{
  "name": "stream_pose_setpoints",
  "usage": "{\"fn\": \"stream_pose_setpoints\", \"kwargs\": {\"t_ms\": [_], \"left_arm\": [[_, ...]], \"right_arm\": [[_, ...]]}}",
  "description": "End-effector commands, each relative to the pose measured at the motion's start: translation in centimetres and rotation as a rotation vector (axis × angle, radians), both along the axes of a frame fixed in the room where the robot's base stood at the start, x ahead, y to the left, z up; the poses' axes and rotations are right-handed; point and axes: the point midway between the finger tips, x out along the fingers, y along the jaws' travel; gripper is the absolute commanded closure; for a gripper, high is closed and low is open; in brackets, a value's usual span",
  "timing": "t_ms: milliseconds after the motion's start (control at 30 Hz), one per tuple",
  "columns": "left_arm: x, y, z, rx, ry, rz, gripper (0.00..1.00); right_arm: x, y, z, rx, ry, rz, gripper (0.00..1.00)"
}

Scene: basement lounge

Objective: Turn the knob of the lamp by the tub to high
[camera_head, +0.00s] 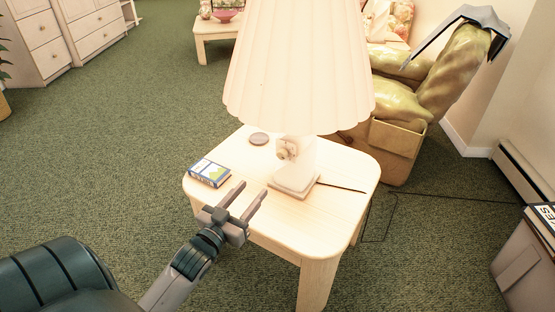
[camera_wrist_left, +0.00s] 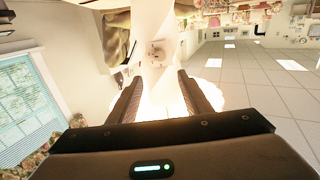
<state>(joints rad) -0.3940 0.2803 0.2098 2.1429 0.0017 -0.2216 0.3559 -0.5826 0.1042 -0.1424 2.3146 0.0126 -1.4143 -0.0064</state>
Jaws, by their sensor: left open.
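The lamp (camera_head: 299,70) has a wide pleated cream shade and is lit. It stands on a pale wooden side table (camera_head: 335,205). Its round knob (camera_head: 288,150) sits on the front of the white lamp body, below the shade. My left gripper (camera_head: 250,197) is open and empty at the near edge of the table, in front of the lamp base and apart from it. In the left wrist view the lamp body and knob (camera_wrist_left: 157,52) show beyond the two open fingers, with bright glare around the shade. My right gripper is out of view.
A thin dark cord runs right. A brownish-yellow armchair (camera_head: 400,130) stands behind the table. A grey bin (camera_head: 530,260) with books is at right. Green carpet is clear at left.

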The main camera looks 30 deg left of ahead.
Motion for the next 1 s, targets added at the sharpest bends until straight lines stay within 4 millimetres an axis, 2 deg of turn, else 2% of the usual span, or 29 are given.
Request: {"fn": "stream_pose_setpoints", "kwargs": {"t_ms": [267, 467, 1000], "left_arm": [[0.5, 0.0, 0.0, 0.000, 0.001, -0.001, 0.55], [2.2, 0.2, 0.0, 0.000, -0.001, -0.001, 0.55], [11.1, 1.0, 0.0, 0.000, 0.000, 0.000, 0.55]], "right_arm": [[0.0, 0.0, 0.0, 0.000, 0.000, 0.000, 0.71], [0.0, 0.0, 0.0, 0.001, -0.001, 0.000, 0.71], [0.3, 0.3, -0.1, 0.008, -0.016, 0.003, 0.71]]}}
